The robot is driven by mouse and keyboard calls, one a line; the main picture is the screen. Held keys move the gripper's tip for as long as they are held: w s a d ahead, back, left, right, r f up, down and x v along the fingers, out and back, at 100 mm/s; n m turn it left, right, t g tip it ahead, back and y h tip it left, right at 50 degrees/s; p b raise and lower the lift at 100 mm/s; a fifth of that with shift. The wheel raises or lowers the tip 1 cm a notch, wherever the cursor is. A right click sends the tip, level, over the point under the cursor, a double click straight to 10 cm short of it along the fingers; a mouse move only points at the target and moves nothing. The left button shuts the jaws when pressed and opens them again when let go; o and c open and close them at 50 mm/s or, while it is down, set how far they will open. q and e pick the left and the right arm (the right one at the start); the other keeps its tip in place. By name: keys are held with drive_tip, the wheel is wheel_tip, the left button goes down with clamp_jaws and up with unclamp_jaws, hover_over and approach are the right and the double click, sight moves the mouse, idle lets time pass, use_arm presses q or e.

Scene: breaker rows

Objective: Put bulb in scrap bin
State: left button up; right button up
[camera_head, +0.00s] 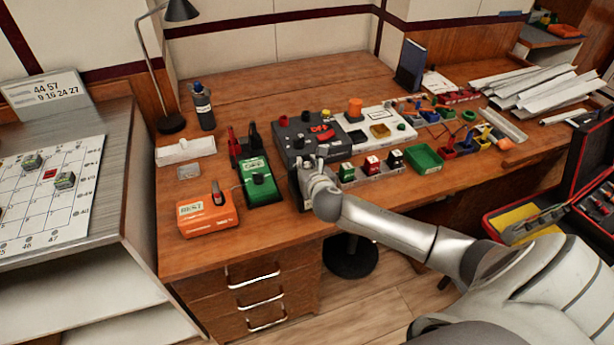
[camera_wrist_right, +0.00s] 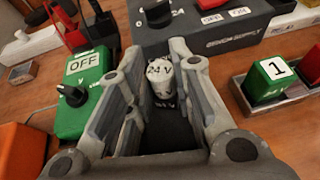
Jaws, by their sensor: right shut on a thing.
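My right gripper (camera_head: 307,166) is over the front of the desk, beside the dark grey supply box (camera_head: 297,132). In the right wrist view its fingers (camera_wrist_right: 160,95) are shut around a small pale cylinder marked 24 V (camera_wrist_right: 160,71), which looks to be the bulb. Its lower end is dark and partly hidden by the fingers. I cannot tell whether it touches anything below. No bin is readably labelled as scrap; an open green bin (camera_head: 424,159) stands on the desk to the right of the gripper. My left gripper is not in view.
A green OFF box (camera_head: 258,182) and an orange TEST box (camera_head: 207,215) stand left of the gripper. A tray with numbered blocks (camera_head: 371,170) is close on its right. Sheet strips (camera_head: 520,90) lie at the back right.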

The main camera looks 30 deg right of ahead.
drive_tip(key=shift+w+f, duration=0.25)
drive_tip(key=shift+f, duration=1.6)
drive_tip(key=shift+f, duration=0.1)
drive_tip(key=o, duration=0.7)
drive_tip(key=shift+c, duration=0.2)
drive_tip(key=shift+s, duration=0.15)
drive_tip(key=v, duration=1.2)
